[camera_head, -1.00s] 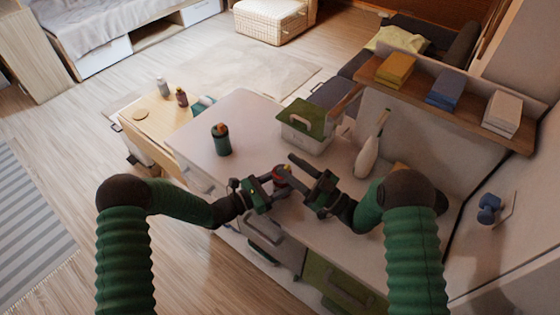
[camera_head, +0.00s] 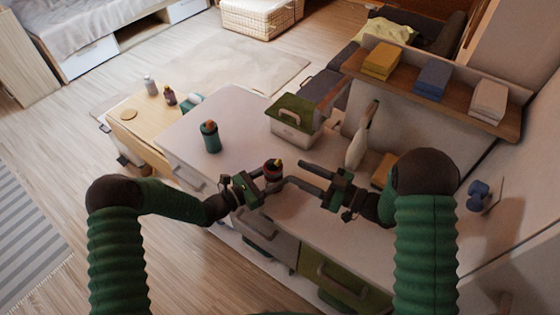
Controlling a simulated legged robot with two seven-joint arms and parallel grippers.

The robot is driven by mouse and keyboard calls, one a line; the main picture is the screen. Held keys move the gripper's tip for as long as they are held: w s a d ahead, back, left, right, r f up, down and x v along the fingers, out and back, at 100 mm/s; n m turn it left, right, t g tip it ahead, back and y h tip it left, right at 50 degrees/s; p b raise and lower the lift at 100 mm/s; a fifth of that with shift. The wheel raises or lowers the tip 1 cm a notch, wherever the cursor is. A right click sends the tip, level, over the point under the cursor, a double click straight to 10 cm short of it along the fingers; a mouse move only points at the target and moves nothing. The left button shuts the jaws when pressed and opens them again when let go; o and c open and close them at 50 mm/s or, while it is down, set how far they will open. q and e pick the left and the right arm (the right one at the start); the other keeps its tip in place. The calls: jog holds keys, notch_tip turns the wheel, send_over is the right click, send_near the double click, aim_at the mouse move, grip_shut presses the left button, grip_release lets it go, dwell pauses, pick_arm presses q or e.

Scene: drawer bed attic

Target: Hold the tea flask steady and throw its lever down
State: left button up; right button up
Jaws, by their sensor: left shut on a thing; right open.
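A small dark red flask (camera_head: 271,172) with a yellow part on its top, which looks like the tea flask with its lever, stands on the pale counter between my grippers. My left gripper (camera_head: 267,181) is shut on its side from the left. My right gripper (camera_head: 296,173) is open just right of the flask, its two fingers pointing left and apart from each other. The flask's lower part is partly hidden by the fingers. I cannot tell whether a right fingertip touches it.
A green canister (camera_head: 210,138) with an orange-brown top stands on the counter (camera_head: 195,112) at left. A lidded green-and-cream box (camera_head: 292,128) stands behind the flask, and a pale bottle-like object (camera_head: 357,148) to its right. A shelf (camera_head: 430,95) holds book stacks.

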aim_at(273, 161)
jog(key=shift+h, duration=0.3)
jog(key=x, duration=1.2)
jog(key=shift+a+f, duration=0.15)
jog(key=shift+a, duration=0.05)
grip_shut()
